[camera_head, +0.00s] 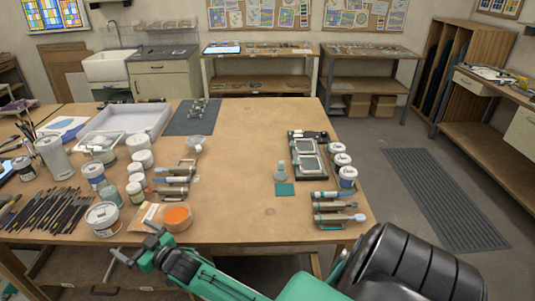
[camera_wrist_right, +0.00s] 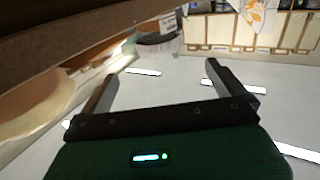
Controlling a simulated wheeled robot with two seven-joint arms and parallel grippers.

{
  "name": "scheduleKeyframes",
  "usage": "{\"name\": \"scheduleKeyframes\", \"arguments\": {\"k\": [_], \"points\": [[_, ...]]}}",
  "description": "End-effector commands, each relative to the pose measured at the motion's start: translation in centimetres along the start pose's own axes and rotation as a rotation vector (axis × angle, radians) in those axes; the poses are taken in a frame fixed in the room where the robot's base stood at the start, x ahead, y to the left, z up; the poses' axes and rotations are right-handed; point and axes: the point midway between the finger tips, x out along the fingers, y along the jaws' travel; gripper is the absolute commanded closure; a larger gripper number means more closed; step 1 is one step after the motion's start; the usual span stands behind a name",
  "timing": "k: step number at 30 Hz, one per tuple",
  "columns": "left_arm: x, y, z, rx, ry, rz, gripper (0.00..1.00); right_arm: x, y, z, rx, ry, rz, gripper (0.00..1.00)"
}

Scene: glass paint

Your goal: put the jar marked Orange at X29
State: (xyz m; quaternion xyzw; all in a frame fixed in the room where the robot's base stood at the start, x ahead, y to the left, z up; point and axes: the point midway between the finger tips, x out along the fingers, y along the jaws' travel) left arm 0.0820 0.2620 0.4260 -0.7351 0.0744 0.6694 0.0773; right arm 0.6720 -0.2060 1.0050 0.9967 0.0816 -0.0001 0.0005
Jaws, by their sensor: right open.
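My right gripper (camera_head: 136,243) is open and empty in the head view, just off the table's front edge and apart from the jars. In the wrist view its two fingers (camera_wrist_right: 160,75) stand wide apart with nothing between them. A round container with an orange top (camera_head: 177,217) sits near the front edge, right of the gripper. A white-lidded jar (camera_head: 103,217) stands to its left. I cannot read any Orange or X29 marking.
Several jars, a white tray (camera_head: 150,118) and many brushes (camera_head: 48,209) crowd the table's left side. The table's middle (camera_head: 240,150) is clear.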

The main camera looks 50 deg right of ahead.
Motion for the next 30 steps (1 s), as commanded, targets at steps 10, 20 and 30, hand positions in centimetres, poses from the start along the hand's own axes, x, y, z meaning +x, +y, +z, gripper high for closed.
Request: {"name": "scheduleKeyframes", "arguments": {"k": [10,20,30], "points": [[0.1,-0.2,-0.9,0.0,0.012,-0.002,0.0,-3.9,-2.4,0.7,-0.003,-0.015,-0.019,0.0],[0.0,0.1,0.9,0.0,-0.012,0.001,0.0,-9.2,-3.9,12.5,-0.016,-0.243,-0.021,0.0],[0.0,-0.1,-0.2,0.0,0.002,-0.002,0.0,-19.7,-3.4,34.4,-0.028,-0.674,-0.008,0.0]]}}
